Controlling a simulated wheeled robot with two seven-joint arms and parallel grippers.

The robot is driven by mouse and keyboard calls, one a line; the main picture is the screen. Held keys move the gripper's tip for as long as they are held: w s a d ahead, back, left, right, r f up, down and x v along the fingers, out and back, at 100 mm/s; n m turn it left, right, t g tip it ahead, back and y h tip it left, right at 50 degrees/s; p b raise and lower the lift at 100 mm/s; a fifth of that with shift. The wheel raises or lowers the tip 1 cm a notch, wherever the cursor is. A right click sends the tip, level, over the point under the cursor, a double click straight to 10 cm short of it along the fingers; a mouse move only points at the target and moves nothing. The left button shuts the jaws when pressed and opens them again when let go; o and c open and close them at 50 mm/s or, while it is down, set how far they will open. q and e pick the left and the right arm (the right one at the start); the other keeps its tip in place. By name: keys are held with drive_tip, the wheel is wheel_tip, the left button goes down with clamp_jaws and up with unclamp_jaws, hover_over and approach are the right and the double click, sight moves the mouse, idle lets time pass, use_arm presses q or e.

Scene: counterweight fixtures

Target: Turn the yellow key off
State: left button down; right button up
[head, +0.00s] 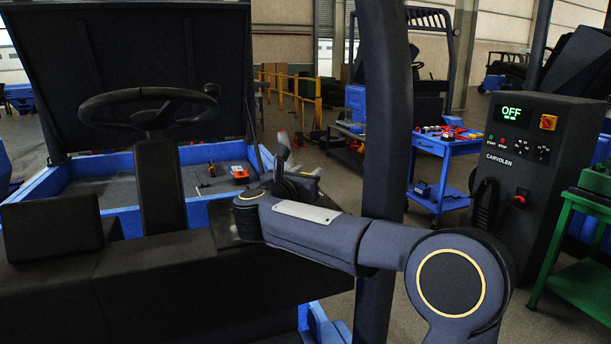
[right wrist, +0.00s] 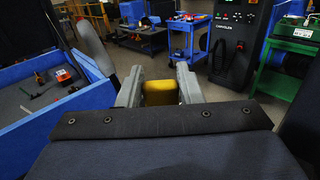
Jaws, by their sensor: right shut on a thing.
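The yellow key (right wrist: 160,93) shows in the right wrist view as a yellow block between the two grey fingers of my right gripper (right wrist: 158,82). The fingers touch it on both sides, and the gripper is shut on it. Its lower part and whatever it sits in are hidden behind the wrist housing, so I cannot tell which way it is turned. In the head view my right arm reaches left to the vehicle's dark console (head: 225,228); its own wrist hides the key there. My left gripper is in neither view.
A black steering wheel (head: 148,108) stands left of the right hand. A blue open bay (head: 115,168) with small parts lies behind it. A dark post (head: 385,100) rises just behind my forearm. A charger cabinet (head: 535,165) reading OFF and a blue cart (head: 440,145) stand farther right.

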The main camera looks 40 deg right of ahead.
drive_tip(key=shift+s+f+n+t+y+b, duration=0.1)
drive_tip(key=shift+f+n+t+y+b, duration=0.1)
drive_tip(key=shift+n+t+y+b, duration=1)
drive_tip(key=shift+d+n+t+y+b, duration=0.1)
drive_tip(key=shift+n+t+y+b, duration=0.4)
drive_tip(key=shift+t+b, duration=0.65)
drive_tip(key=n+t+y, duration=0.2)
drive_tip(key=shift+r+n+y+b, duration=0.2)
drive_tip(key=shift+n+y+b, duration=0.1)
drive_tip(key=shift+y, duration=0.1)
drive_tip(key=shift+n+t+y, duration=1.05)
drive_tip(key=shift+n+y, duration=0.35)
drive_tip(key=shift+y, duration=0.6)
drive_tip(key=o, duration=1)
drive_tip(key=p+v, duration=0.1)
drive_tip(key=v, duration=0.6)
drive_tip(key=shift+s, duration=0.35)
